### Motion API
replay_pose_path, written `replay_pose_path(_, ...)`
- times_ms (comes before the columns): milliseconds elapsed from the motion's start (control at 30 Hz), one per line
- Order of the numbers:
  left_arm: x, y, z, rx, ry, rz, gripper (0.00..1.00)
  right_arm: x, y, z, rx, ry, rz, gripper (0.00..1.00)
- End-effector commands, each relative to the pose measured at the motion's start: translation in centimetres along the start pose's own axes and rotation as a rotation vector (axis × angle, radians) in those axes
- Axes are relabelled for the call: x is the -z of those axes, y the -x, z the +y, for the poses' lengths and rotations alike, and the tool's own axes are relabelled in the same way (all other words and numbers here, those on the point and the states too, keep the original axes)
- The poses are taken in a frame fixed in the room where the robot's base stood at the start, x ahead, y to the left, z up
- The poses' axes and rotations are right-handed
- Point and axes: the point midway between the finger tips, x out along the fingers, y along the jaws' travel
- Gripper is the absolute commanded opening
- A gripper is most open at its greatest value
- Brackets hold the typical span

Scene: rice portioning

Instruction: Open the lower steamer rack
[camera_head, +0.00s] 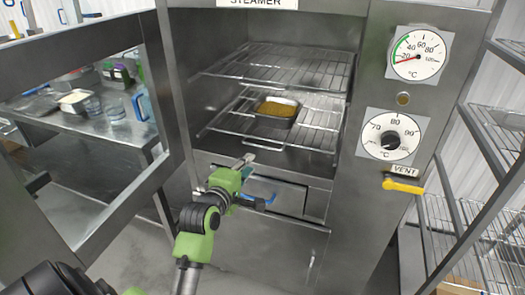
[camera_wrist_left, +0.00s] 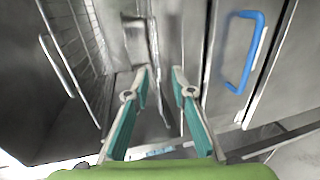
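The steamer (camera_head: 185,95) stands with its door (camera_head: 20,60) swung open to the left. Inside are an upper wire rack (camera_head: 285,68) and a lower wire rack (camera_head: 318,128). A metal tray with yellow food (camera_head: 277,110) sits on the lower rack. My left gripper (camera_head: 246,163) is low in front of the chamber opening, just below the lower rack's front edge. In the left wrist view its fingers (camera_wrist_left: 159,76) are apart with nothing between them. Rack wires (camera_wrist_left: 88,35) show at upper left there. My right gripper is not in view.
A drawer with a blue handle (camera_head: 257,198) lies below the chamber; the handle also shows in the left wrist view (camera_wrist_left: 238,68). Dials (camera_head: 418,53) and a yellow vent lever (camera_head: 404,186) are on the right panel. Wire shelves (camera_head: 500,115) stand right; a metal counter (camera_head: 85,125) stands left.

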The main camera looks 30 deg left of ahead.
Motion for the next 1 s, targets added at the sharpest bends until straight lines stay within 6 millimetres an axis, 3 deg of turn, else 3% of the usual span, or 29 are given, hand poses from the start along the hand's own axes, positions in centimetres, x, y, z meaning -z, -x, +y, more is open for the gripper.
replay_pose_path(167,0.1,-1.6,0.7,-0.012,0.018,0.002,0.23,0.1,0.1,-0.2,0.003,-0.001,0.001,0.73)
replay_pose_path(700,0.1,-11.2,0.7,-0.010,0.013,0.002,0.23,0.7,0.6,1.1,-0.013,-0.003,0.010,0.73)
replay_pose_path(1000,0.1,-13.4,0.6,-0.010,0.013,0.002,0.23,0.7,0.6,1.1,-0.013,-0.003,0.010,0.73)
